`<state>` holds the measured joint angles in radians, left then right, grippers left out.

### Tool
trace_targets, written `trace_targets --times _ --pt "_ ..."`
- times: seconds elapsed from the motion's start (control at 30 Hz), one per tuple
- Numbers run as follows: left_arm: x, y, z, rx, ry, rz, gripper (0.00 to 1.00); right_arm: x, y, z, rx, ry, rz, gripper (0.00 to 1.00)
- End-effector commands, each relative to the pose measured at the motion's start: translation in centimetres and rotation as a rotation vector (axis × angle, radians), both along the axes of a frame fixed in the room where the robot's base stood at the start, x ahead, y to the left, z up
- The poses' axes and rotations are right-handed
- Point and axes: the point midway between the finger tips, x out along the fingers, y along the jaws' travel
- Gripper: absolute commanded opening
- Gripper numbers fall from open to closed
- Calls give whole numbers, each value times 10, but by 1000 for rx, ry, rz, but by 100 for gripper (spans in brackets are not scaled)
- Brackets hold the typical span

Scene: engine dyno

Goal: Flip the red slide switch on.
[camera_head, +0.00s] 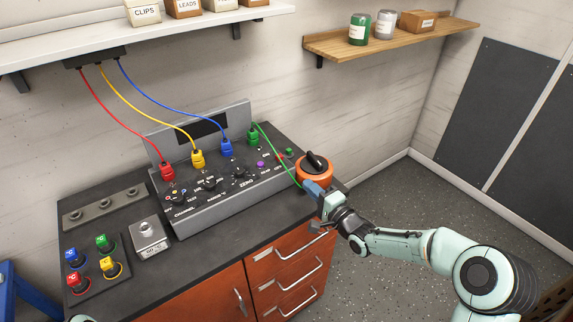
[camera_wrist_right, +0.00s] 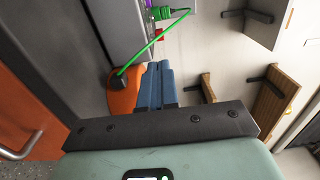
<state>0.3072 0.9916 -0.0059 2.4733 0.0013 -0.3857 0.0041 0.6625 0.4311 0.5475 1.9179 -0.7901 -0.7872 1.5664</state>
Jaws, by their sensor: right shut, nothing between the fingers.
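A small red part, which looks like the red slide switch (camera_head: 280,157), sits at the right end of the grey console (camera_head: 215,200). It also seems to show in the right wrist view (camera_wrist_right: 161,33), beyond my fingertips. It is too small to tell which way it is set. My right gripper (camera_head: 312,187) is shut and empty, its blue fingers together. It is at the console's right end, in front of the orange round unit with a black knob (camera_head: 327,175). In the right wrist view the shut fingers (camera_wrist_right: 156,85) overlap the orange unit. My left gripper is not in view.
A green cable (camera_head: 279,152) runs from the green plug (camera_head: 253,138) to the orange unit, close to my right fingers. Red, yellow and blue cables hang to the console. A wooden shelf (camera_head: 390,42) is above right. The floor at right is clear.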

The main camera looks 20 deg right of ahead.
Motion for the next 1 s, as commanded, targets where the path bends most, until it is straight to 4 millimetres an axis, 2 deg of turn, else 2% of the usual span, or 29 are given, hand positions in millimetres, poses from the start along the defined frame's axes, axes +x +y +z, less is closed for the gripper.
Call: trace_targets --times 0.3,0.5,0.7,1.0 --pt "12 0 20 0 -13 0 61 66 25 3 3 -2 2 0" --pt "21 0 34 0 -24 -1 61 97 36 4 1 -2 1 0" --pt "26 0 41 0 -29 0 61 112 41 2 0 -1 0 0" --pt "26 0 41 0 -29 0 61 113 41 0 0 1 0 0"
